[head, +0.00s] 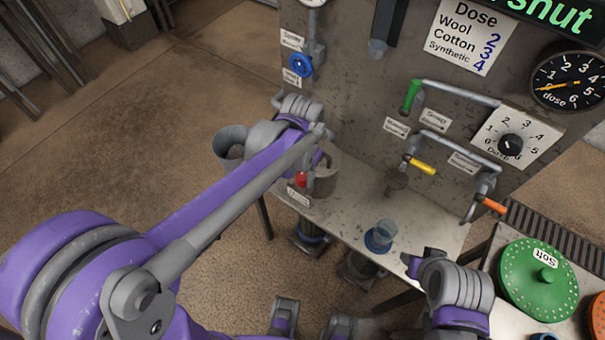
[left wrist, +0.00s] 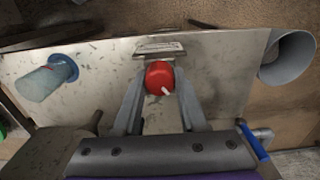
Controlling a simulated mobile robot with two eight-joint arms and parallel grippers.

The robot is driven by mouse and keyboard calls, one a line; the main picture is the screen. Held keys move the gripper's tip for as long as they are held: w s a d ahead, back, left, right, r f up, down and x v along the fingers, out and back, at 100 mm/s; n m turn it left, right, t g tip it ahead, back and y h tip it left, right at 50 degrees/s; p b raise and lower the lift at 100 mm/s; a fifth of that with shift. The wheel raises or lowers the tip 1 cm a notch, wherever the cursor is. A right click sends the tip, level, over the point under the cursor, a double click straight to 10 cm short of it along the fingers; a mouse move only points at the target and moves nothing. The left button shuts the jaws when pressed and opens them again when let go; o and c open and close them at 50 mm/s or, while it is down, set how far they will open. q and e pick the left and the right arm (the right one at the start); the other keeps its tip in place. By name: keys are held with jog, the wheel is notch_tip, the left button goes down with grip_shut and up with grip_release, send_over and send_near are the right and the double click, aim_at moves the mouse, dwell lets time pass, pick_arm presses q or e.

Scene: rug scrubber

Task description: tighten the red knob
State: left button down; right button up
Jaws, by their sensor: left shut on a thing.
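The red knob (head: 301,179) sits at the left part of the metal shelf, beside a label, partly behind my left arm. In the left wrist view the red knob (left wrist: 158,75) is round, with a short white mark on it, and lies between my fingers. My left gripper (left wrist: 160,84) is shut on it, one finger on each side. In the head view the left gripper (head: 308,170) is largely hidden by its own arm. My right gripper (head: 424,262) is at the lower right, near the shelf's front edge; its fingers are not clear.
A blue cup (head: 385,232) stands on the shelf (head: 350,212). A grey bucket (head: 230,143) is at its left end. A green disc (head: 535,290) lies at right.

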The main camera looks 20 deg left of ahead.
aim_at(302, 175)
pick_arm(q)
jog(key=n, duration=0.4)
jog(key=shift+n, duration=0.4)
dwell(0.4)
jog(key=shift+c, duration=2.2)
grip_release()
notch_tip(302, 175, up, 11)
jog(key=shift+p, duration=0.45)
jog(key=shift+f, duration=0.1)
